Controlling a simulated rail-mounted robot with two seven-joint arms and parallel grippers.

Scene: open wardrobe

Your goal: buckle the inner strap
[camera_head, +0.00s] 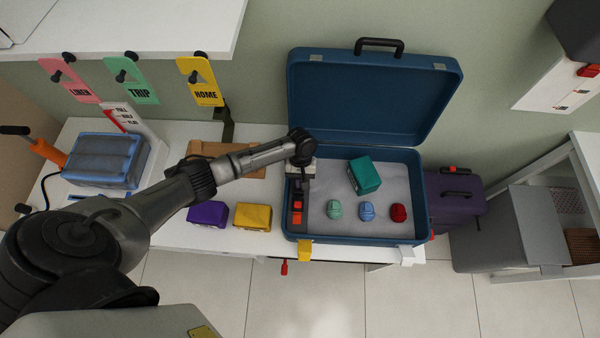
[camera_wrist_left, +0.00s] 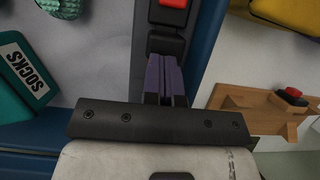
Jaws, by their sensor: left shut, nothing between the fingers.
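The open blue suitcase (camera_head: 352,238) stands on the white bench, its lid leaning back. The dark inner strap (camera_head: 297,222) runs along the left inside of the case and carries a red buckle piece (camera_head: 297,206). The red piece also shows at the top of the left wrist view (camera_wrist_left: 173,3), set in a dark housing (camera_wrist_left: 166,42). My left gripper (camera_head: 302,184) is over the left side of the case. Its purple fingers (camera_wrist_left: 166,68) are shut and empty, close to the housing; I cannot tell whether they touch it. My right gripper is not in view.
A teal SOCKS pouch (camera_head: 364,175) and green, blue and red rolled items (camera_head: 367,211) lie in the case. Purple (camera_head: 207,214) and yellow (camera_head: 253,216) pouches lie left of it. A wooden rack (camera_head: 238,160) stands behind my left arm. The raised lid (camera_head: 365,100) bounds the back.

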